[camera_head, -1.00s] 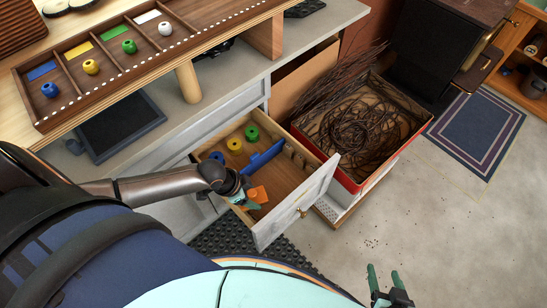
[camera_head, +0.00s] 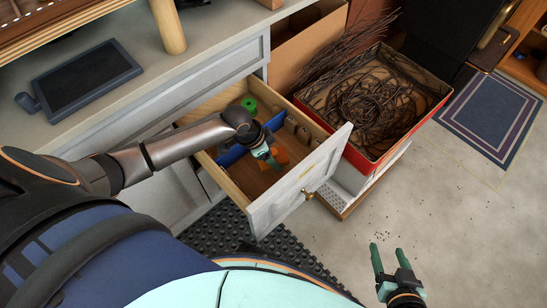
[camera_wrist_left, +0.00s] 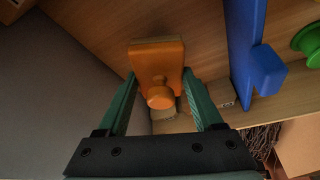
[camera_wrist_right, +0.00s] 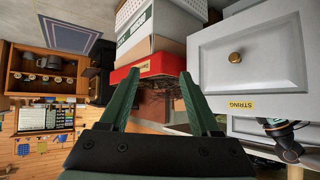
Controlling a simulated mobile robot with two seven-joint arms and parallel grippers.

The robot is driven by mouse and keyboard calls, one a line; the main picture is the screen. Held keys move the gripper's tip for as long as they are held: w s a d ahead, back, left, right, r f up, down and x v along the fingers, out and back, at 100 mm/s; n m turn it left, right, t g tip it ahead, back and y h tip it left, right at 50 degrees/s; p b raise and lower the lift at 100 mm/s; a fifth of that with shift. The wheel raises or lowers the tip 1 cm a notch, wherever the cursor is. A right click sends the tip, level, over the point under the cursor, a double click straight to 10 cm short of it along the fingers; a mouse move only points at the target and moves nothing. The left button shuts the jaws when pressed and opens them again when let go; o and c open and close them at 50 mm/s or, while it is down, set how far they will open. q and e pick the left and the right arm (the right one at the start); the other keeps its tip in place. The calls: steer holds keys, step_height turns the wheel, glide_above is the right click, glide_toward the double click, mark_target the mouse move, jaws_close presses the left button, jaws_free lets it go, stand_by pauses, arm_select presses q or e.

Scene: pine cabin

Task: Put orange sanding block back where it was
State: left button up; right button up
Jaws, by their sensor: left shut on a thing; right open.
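The orange sanding block (camera_head: 281,157) is inside the open drawer (camera_head: 306,180), in the compartment on the drawer-front side of the blue divider (camera_head: 232,155). My left gripper (camera_head: 272,162) reaches down into the drawer and is shut on the block. In the left wrist view the block (camera_wrist_left: 157,58) shows its round knob between the fingers, and the blue divider (camera_wrist_left: 243,55) stands to its right. Whether the block touches the drawer floor cannot be told. My right gripper (camera_head: 388,260) is open and empty above the floor; its fingers also show in the right wrist view (camera_wrist_right: 162,95).
A green ring-shaped piece (camera_head: 249,104) lies behind the divider; my arm hides part of that compartment. A red-rimmed box of wire and twigs (camera_head: 372,100) stands right of the drawer. A dark tablet-like device (camera_head: 88,80) lies on the counter.

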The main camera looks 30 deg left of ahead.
arm_select(q)
steer(key=shift+w+f, duration=0.2)
steer(key=shift+f, duration=0.05)
steer(key=f+b, duration=0.1)
steer(key=b, duration=0.1)
steer(key=shift+w+f+b, duration=0.2)
steer(key=shift+f+b, duration=0.95)
steer(key=shift+b, duration=0.05)
arm_select(e)
steer(key=w+r+n+t+y, duration=0.1)
steer(key=w+r+t, duration=0.2)
steer(key=r, duration=0.6)
steer(key=w+r+n+t+y, duration=0.2)
steer(key=r+t, duration=0.4)
steer(key=r, duration=0.4)
steer(key=shift+w, duration=0.65)
arm_select(q)
steer(key=shift+f, duration=0.15)
steer(key=o, duration=1.3)
steer(key=shift+r, duration=0.2)
